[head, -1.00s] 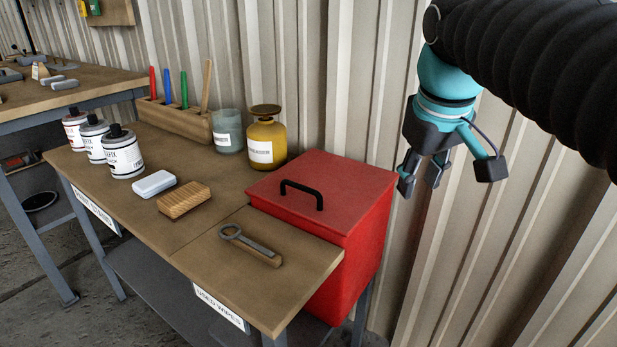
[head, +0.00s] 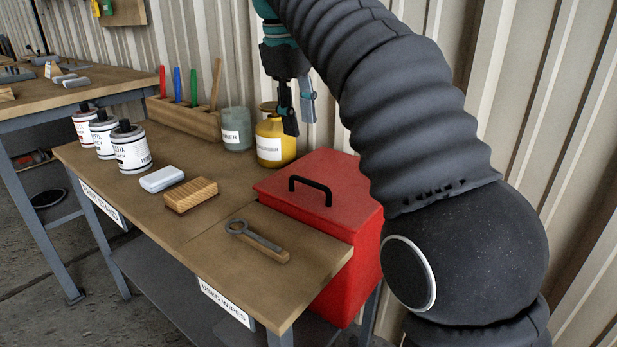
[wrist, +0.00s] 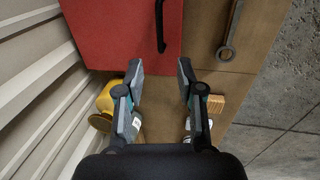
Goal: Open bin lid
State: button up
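The red bin (head: 340,230) stands at the right end of the bench with its lid (head: 318,190) shut. A black bar handle (head: 311,190) sits on the lid. In the wrist view the lid (wrist: 120,35) fills the upper left and the handle (wrist: 160,25) shows near the top middle. My gripper (head: 298,127) is above and behind the bin in the head view, apart from the handle and near the yellow jar. In the wrist view the fingers of my gripper (wrist: 161,70) are spread wide with nothing between them.
A wrench (head: 258,242) on a wooden block, a wooden brush (head: 190,196) and several white cans (head: 131,152) are on the bench. A corrugated wall (head: 515,110) is close behind.

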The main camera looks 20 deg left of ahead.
aim_at(309, 181)
jog(key=f+b, duration=0.1)
jog(key=f, duration=0.3)
jog(key=w+f+b, duration=0.1)
jog(key=f+b, duration=0.1)
jog(key=f, duration=0.2)
jog(key=w+d+f+b, duration=0.1)
jog(key=f+b, duration=0.1)
jog(key=f, duration=0.2)
jog(key=shift+w, duration=0.1)
grip_shut()
